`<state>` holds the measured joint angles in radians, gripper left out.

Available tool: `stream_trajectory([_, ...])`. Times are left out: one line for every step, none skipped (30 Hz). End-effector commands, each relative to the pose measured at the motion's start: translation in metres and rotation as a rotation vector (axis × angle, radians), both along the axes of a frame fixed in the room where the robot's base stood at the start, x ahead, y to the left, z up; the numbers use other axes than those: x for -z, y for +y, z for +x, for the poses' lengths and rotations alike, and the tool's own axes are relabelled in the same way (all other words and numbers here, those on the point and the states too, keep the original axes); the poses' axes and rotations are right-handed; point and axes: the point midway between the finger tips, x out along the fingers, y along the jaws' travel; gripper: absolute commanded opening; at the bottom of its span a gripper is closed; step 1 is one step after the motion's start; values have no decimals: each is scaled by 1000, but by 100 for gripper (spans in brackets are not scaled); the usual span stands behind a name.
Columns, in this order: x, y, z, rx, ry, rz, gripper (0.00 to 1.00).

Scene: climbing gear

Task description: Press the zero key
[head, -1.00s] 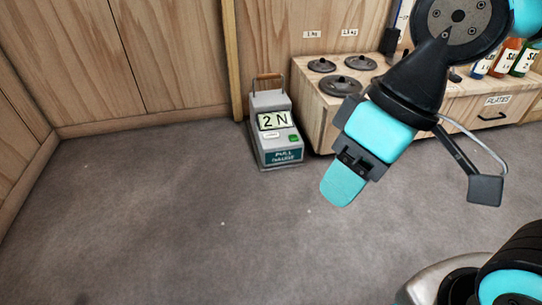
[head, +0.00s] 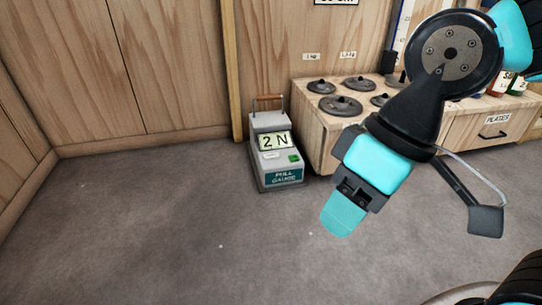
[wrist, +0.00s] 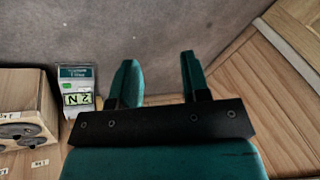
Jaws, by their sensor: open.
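The grey pull gauge (head: 277,172) stands on the floor against the wooden wall, left of the bench. Its display reads 2 N. Below the display are a small white label or key (head: 270,155) and a green key (head: 294,157); their lettering is too small to read. In the wrist view the gauge (wrist: 77,82) shows upside down, left of the fingers. My gripper (head: 343,219) is to the right of the gauge in the head view, pointing down and apart from it. The wrist view shows my gripper (wrist: 159,76) with its two teal fingers spread and nothing between them.
The wooden bench (head: 313,128) with several dark weight plates (head: 341,105) stands close right of the gauge. A brown handle (head: 268,102) tops the gauge. The grey carpet (head: 150,220) in front and to the left is clear.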

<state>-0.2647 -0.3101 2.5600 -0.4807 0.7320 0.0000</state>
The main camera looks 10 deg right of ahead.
Motion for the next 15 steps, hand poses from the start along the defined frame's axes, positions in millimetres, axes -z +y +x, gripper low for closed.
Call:
stream_trajectory([0, 0, 0, 0, 0, 0, 43])
stream_trajectory([0, 0, 0, 0, 0, 0, 43])
stream_trajectory([0, 0, 0, 0, 0, 0, 43])
stream_trajectory([0, 0, 0, 0, 0, 0, 43])
stream_trajectory([0, 0, 0, 0, 0, 0, 43])
stream_trajectory([0, 0, 0, 0, 0, 0, 43])
stream_trajectory([0, 0, 0, 0, 0, 0, 43])
stream_trajectory([0, 0, 0, 0, 0, 0, 43])
stream_trajectory([0, 0, 0, 0, 0, 0, 43])
stream_trajectory([0, 0, 0, 0, 0, 0, 43])
stream_trajectory([0, 0, 0, 0, 0, 0, 40])
stream_trajectory([0, 0, 0, 0, 0, 0, 31])
stream_trajectory([0, 0, 0, 0, 0, 0, 24])
stream_trajectory([0, 0, 0, 0, 0, 0, 17])
stream_trajectory([0, 0, 0, 0, 0, 0, 8])
